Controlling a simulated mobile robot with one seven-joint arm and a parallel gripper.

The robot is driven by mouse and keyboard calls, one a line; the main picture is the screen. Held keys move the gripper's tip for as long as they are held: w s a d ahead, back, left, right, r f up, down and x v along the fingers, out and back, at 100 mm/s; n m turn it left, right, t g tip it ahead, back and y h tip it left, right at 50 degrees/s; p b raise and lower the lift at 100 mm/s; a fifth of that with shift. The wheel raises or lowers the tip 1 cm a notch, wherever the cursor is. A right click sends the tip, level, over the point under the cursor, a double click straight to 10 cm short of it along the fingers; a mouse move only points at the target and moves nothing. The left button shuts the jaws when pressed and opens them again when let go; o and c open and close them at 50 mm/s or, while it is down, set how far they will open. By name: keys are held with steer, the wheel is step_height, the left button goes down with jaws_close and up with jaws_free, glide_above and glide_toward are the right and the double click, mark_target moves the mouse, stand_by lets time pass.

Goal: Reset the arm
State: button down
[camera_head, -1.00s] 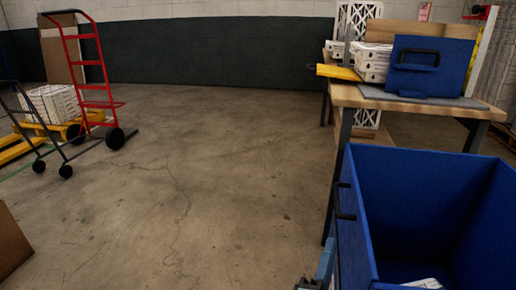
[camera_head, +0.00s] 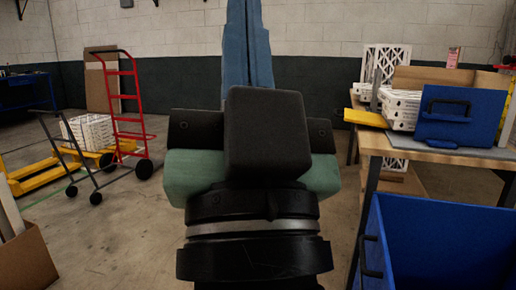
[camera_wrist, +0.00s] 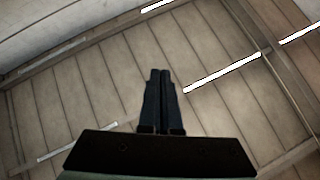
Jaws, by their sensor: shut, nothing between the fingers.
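My gripper (camera_head: 249,45) is raised in front of the head camera, in the middle of the picture, with its blue fingers pointing up. In the wrist view my gripper (camera_wrist: 157,82) has its two dark fingers pressed together with nothing between them. The wrist view looks up at the panelled ceiling (camera_wrist: 110,75) and its light strips. My wrist and gripper body hide the middle of the floor in the head view. Nothing touches the gripper.
A blue bin (camera_head: 377,240) stands at the lower right. Behind it a workbench (camera_head: 376,141) bears white boxed filters (camera_head: 400,108) and a blue case (camera_head: 459,117). A red hand truck (camera_head: 128,100) and yellow pallet jack (camera_head: 30,176) stand at left. A cardboard box (camera_head: 28,262) is at lower left.

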step_height(320, 180, up, 39)
steer(key=s+n+h+p, duration=0.1)
steer(key=h+p, duration=0.1)
steer(key=p, duration=3.5)
steer(key=shift+s+d+p, duration=0.2)
steer(key=shift+d+p, duration=0.1)
steer(key=shift+d, duration=0.15)
steer(key=c, duration=1.5)
jaws_free()
steer(key=shift+r, duration=0.2)
steer(key=o, duration=0.7)
steer(key=shift+d, duration=0.15)
